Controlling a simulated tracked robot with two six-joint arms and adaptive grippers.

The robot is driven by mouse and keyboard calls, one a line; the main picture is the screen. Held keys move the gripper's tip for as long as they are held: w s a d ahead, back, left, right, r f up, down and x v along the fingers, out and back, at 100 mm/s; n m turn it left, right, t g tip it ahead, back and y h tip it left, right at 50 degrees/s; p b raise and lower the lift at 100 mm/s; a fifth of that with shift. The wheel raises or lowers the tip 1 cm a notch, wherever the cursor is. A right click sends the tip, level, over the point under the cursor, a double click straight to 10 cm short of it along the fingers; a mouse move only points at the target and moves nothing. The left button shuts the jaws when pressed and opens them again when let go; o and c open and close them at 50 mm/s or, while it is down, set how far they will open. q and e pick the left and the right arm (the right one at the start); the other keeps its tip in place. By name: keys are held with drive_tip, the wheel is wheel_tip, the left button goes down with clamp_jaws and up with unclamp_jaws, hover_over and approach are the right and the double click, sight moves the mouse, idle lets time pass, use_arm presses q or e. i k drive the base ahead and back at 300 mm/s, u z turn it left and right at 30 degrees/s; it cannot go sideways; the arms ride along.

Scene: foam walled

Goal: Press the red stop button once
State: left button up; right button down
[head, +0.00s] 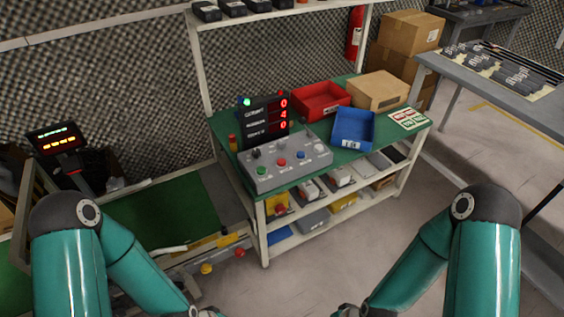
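A grey control box (285,160) sits on the left part of a green-topped bench (222,124). On its sloped front are a green button (261,171), a red button (281,162) and a blue button (301,155), with small labels too blurred to read. The red button is in the middle of this row and nothing covers it. Several dark and pale knobs sit in the row behind. Both my arms reach in from the bottom, well short of the box; their grippers are below the picture edge.
A black display (265,115) with a green light and red digits stands behind the box. A red bin (320,101), a blue bin (353,128) and a cardboard box (377,91) share the bench. Grey floor (330,240) lies open in front; a grey table (480,85) stands right.

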sight(281, 162)
drive_tip(key=z, duration=0.95)
drive_tip(key=i, duration=0.15)
drive_tip(key=u, duration=2.7)
drive_tip(key=i, duration=0.15)
drive_tip(key=u, duration=1.4)
drive_tip(key=k, duration=0.15)
drive_tip(key=z, duration=0.8)
drive_tip(key=k, duration=0.9)
drive_tip(key=z, duration=0.75)
drive_tip(key=k, duration=0.25)
drive_tip(key=z, duration=0.55)
drive_tip(key=i, duration=1.4)
drive_tip(key=u, duration=0.3)
